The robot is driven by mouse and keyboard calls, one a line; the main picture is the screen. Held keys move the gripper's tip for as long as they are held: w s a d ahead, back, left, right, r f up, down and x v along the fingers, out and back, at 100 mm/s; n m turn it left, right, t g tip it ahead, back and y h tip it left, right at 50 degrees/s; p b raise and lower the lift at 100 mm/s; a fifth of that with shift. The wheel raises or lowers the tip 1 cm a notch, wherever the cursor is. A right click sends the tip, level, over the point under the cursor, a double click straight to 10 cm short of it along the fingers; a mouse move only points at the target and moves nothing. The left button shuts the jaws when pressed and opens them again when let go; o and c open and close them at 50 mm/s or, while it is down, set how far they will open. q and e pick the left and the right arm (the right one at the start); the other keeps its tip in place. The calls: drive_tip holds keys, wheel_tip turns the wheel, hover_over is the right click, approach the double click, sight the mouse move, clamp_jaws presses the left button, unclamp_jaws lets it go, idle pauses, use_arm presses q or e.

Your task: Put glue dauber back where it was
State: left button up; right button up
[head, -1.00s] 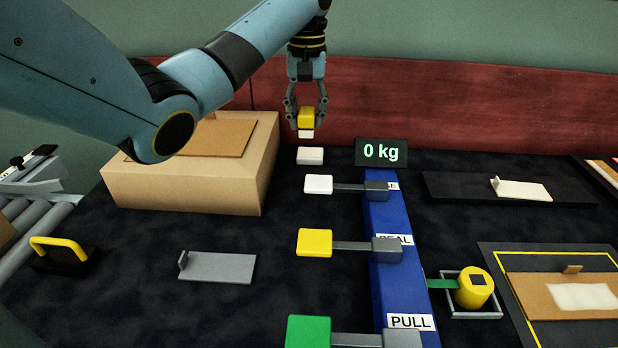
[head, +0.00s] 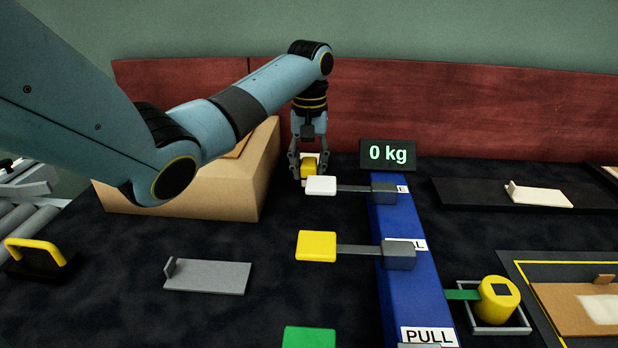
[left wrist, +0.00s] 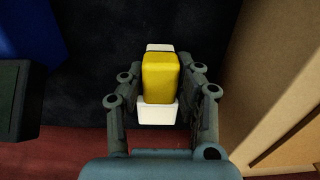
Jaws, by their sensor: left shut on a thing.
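The glue dauber, a yellow block with a white lower part, shows in the head view (head: 308,168) and the left wrist view (left wrist: 160,77). My left gripper (head: 308,172) is shut on its yellow part and points straight down. It is low over the dark table, just behind the white lever paddle (head: 320,186). In the left wrist view, white shows at both ends of the yellow block between the fingers. The small white pad behind the paddle is mostly hidden now. I cannot tell whether the dauber touches it. My right gripper is not in view.
A cardboard box (head: 240,184) stands close left of my left gripper. A 0 kg display (head: 388,153) and a blue panel (head: 392,219) with levers are to the right. A yellow paddle (head: 316,246) and a grey plate (head: 208,277) are nearer. A red wall panel is behind.

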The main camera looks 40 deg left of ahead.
sight(310, 161)
use_arm(q)
wheel_tip(310, 161, down, 2)
drive_tip(key=shift+f, duration=0.2)
drive_tip(key=shift+r, duration=0.1)
drive_tip(key=o, duration=1.1)
wheel_tip(310, 161, up, 12)
drive_tip(key=shift+p, duration=1.25)
